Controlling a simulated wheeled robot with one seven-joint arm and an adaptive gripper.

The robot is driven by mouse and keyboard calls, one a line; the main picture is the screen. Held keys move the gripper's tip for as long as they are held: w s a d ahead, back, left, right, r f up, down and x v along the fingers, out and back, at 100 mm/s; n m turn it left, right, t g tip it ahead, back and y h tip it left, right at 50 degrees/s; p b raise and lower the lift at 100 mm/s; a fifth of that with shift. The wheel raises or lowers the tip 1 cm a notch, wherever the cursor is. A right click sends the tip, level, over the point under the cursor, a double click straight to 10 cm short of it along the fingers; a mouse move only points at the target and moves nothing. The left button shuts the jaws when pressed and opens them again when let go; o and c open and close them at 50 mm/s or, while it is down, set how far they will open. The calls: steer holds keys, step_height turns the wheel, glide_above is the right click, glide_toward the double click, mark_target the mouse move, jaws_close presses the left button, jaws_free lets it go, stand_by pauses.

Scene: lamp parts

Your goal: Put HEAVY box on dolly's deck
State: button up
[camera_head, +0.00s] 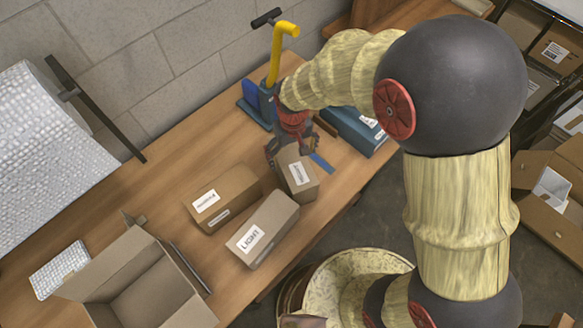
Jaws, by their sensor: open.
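A brown box (299,187) stands on the workbench below my gripper; its white label is too small and tilted to read. My gripper (291,152) is open, with its fingers at the upper end of this box; whether they touch it I cannot tell. A box marked LIGHT (266,226) lies just in front. Another brown box (232,190) lies to the left, its label not readable. A blue device with a yellow post and black handle (282,50) stands behind my gripper. It may be the dolly; its deck is partly hidden by my arm.
A blue box (356,128) lies right of my gripper, partly behind my arm. Bare workbench (165,195) shows left of the boxes. A block wall bounds the back.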

mark_target(292, 159)
steer(key=f, duration=0.4)
steer(key=shift+w+a+f, duration=0.1)
steer(key=shift+w+f, duration=0.2)
steer(key=shift+w, duration=0.05)
steer(key=shift+c, duration=0.6)
steer(key=c, duration=2)
steer(key=shift+w+r, duration=0.1)
steer(key=shift+r, duration=0.05)
steer(key=shift+c, duration=0.2)
